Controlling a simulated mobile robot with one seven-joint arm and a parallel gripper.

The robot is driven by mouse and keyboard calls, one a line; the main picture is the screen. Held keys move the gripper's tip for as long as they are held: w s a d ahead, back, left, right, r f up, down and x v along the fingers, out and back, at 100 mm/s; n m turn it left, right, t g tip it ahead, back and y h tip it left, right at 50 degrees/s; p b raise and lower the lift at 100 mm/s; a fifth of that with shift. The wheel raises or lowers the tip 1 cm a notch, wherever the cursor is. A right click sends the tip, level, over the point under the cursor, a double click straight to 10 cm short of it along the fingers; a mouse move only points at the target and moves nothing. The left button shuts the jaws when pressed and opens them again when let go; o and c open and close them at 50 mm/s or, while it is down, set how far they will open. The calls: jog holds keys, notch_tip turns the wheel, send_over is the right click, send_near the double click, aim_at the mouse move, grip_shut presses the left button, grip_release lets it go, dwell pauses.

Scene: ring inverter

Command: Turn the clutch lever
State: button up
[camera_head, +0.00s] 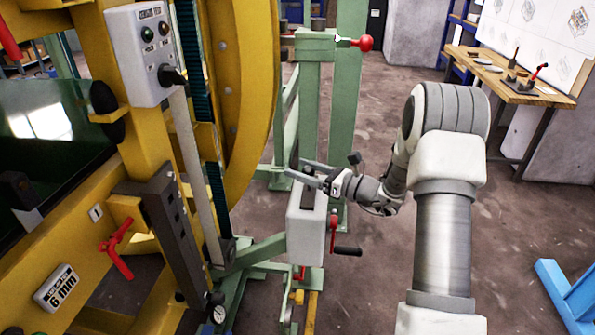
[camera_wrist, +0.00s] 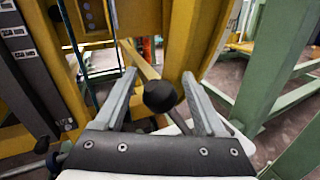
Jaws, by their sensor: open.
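A black ball knob (camera_wrist: 160,95), which looks like the end of the clutch lever, shows in the wrist view between the two fingers of my gripper (camera_wrist: 158,98). The fingers are open, one on each side of the knob, with gaps visible. In the head view my gripper (camera_head: 307,176) is at the top of a light grey box (camera_head: 305,232) on the green stand. A dark upright part (camera_head: 294,152) shows by the fingertips there. The lever's shaft is mostly hidden, and I cannot tell how it is tilted.
A red crank (camera_head: 334,230) with a black handle sticks out of the grey box below my gripper. A green post with a red-ball lever (camera_head: 364,43) stands behind. The yellow ring frame (camera_head: 252,90) is close on the left.

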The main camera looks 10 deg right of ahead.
jog(key=shift+w+a, duration=0.45)
jog(key=shift+a, duration=0.1)
grip_shut()
dwell(1.1)
